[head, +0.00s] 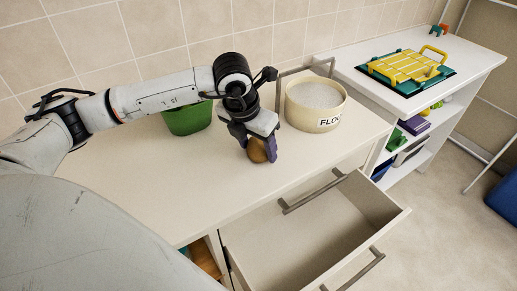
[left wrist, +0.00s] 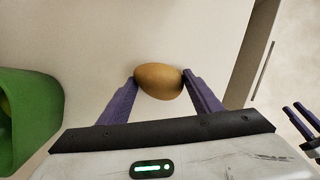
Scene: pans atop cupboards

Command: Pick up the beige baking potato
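The beige baking potato (head: 257,151) is at the pale countertop, between the purple fingers of my left gripper (head: 256,144). In the left wrist view the brownish potato (left wrist: 159,80) sits between the two fingertips, which touch it on both sides. My left gripper is shut on it. I cannot tell whether the potato still touches the counter. At the right edge of the left wrist view, my right gripper (left wrist: 303,116) shows two dark fingers apart with nothing between them.
A green container (head: 187,118) stands behind and left of the gripper. A beige flour pot (head: 315,115) stands close on the right. An empty drawer (head: 318,222) hangs open below the counter. A yellow rack (head: 408,66) lies on the far white table. The counter's front left is clear.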

